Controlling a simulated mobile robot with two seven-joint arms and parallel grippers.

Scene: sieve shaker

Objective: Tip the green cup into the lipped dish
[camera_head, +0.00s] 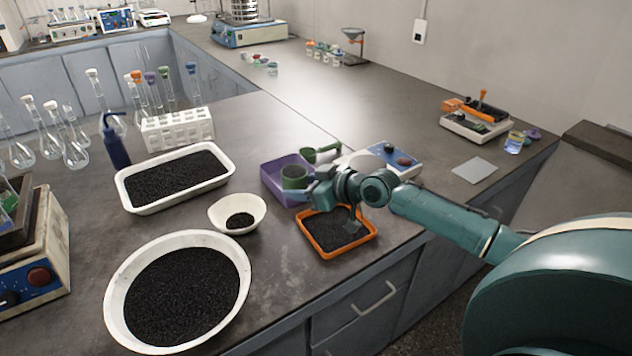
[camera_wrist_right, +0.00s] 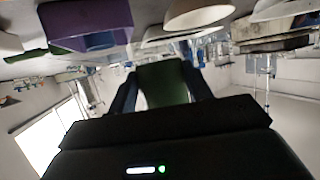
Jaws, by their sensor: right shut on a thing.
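The green cup (camera_head: 294,176) is in my right gripper (camera_head: 308,187), which is shut on it; it looks roughly upright. In the right wrist view the green cup (camera_wrist_right: 165,84) sits between the two fingers. Its contents cannot be made out. In the head view, the cup overlaps the purple tray (camera_head: 272,184); contact with the tray cannot be told. The small white dish with a pouring lip (camera_head: 222,211) stands left of and nearer than the cup, with a little black grain in it. My left gripper is not in view.
An orange tray (camera_head: 309,240) of black grain lies under my right wrist. A large round white pan (camera_head: 122,290) and white rectangular tray (camera_head: 128,193) of grain flank the dish. Glass flasks stand at left.

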